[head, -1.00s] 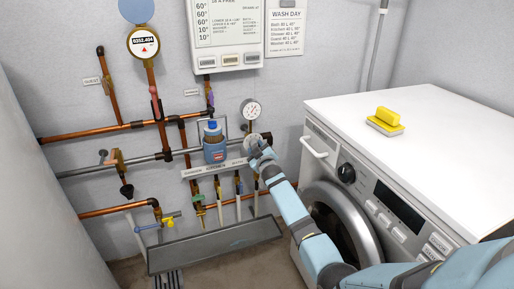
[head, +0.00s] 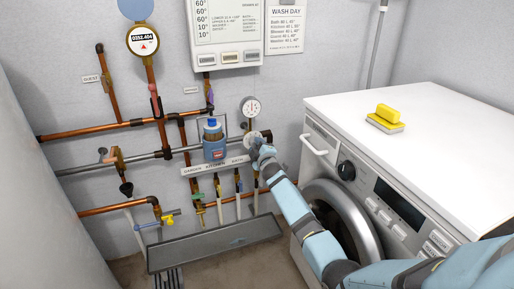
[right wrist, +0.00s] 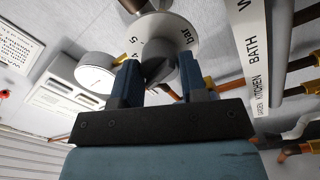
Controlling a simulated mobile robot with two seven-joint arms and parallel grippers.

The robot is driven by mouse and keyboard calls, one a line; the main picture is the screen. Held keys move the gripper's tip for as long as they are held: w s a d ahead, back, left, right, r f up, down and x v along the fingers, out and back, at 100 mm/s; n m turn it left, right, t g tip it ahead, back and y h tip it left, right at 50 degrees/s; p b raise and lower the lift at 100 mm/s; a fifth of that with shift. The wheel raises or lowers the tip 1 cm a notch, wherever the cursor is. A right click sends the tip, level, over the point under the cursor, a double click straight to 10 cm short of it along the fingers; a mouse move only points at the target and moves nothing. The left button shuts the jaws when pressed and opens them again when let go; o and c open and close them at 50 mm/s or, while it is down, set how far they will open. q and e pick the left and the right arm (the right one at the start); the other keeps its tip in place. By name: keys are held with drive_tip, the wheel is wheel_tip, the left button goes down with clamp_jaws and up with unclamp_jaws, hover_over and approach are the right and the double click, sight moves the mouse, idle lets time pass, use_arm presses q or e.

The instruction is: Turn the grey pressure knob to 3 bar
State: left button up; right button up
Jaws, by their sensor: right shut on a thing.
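The grey pressure knob (right wrist: 158,52) sits on a round white dial plate (right wrist: 182,28) in the right wrist view. The figures 4 and 5 and the word "bar" show on the plate. My right gripper (right wrist: 160,76) is shut on the knob, one blue finger on each side. In the head view my right gripper (head: 262,152) reaches the wall pipework and hides most of the knob. A round pressure gauge (head: 250,107) stands just above it, and also shows in the right wrist view (right wrist: 97,74). Its reading is too small to tell. My left gripper is out of view.
A white washing machine (head: 420,140) stands at the right, with a yellow brush (head: 386,118) on top. A blue-labelled filter (head: 214,144) and a labelled valve strip (head: 205,169) are left of the gripper. A grey trough (head: 215,243) lies below.

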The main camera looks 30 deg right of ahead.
drive_tip(key=o, duration=0.9)
use_arm(q)
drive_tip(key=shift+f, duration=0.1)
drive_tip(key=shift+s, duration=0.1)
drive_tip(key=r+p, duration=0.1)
drive_tip(key=p, duration=0.1)
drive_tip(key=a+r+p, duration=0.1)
drive_tip(key=p, duration=0.1)
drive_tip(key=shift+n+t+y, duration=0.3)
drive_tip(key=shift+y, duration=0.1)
use_arm(e)
drive_tip(key=v, duration=1.4)
drive_tip(key=shift+f, duration=0.1)
drive_tip(key=shift+w, duration=0.1)
